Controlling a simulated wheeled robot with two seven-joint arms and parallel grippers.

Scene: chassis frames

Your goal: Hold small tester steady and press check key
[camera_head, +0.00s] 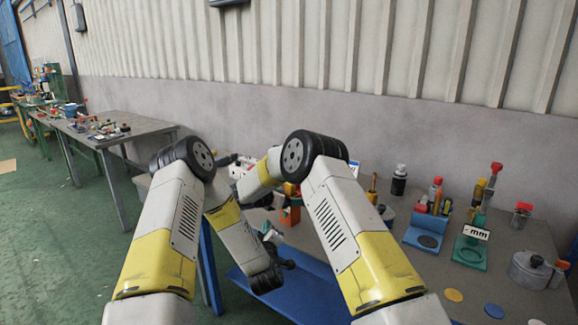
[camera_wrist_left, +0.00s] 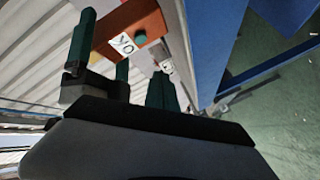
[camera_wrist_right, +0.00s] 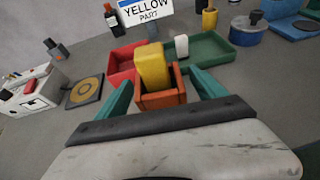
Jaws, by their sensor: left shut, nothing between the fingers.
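The small tester is an orange box with a white label and a green round key (camera_wrist_left: 140,38), seen close in the left wrist view. In the head view the orange tester (camera_head: 291,214) is partly hidden by my right arm. My left gripper (camera_wrist_left: 162,92) is shut and empty, apart from the tester and just below it in the picture. It is the lower one in the head view (camera_head: 285,262).
A yellow block (camera_wrist_right: 152,66) shows at the orange box, before a red tray (camera_wrist_right: 121,62) and a green tray (camera_wrist_right: 210,50). A white device (camera_wrist_right: 32,92) stands at left. Several coloured tools and stands, including a teal "mm" stand (camera_head: 470,252), occupy the table's right side.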

